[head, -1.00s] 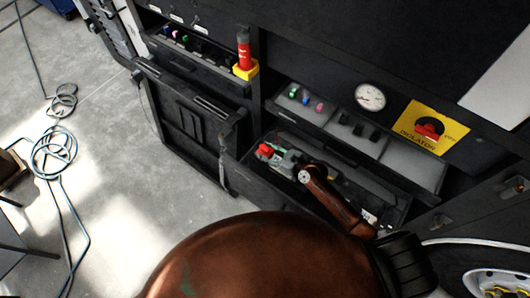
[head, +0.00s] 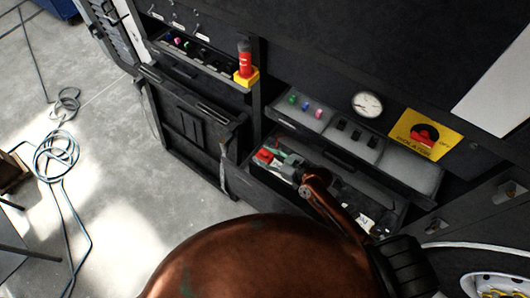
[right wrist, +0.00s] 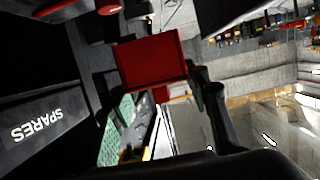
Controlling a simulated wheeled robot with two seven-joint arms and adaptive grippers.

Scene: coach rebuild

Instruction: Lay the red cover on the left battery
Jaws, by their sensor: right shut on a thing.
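The red cover (right wrist: 150,62) is a flat red rectangular piece at the fingers of my right gripper (right wrist: 195,84) in the right wrist view. The gripper is shut on it. In the head view a small red patch (head: 263,156) shows at the left end of the open black drawer, beside my right gripper (head: 287,170), and looks like the same cover. Green pieces show in the drawer there, and a green part (right wrist: 117,130) shows below the cover in the right wrist view. The batteries cannot be made out clearly. My left gripper is out of view.
A switch shelf (head: 350,140) and a yellow isolator plate (head: 426,134) sit above the drawer. A red cylinder on a yellow base (head: 245,78) stands to the upper left. A SPARES panel (right wrist: 45,118) shows in the wrist view. The floor at left has coiled cable (head: 55,150).

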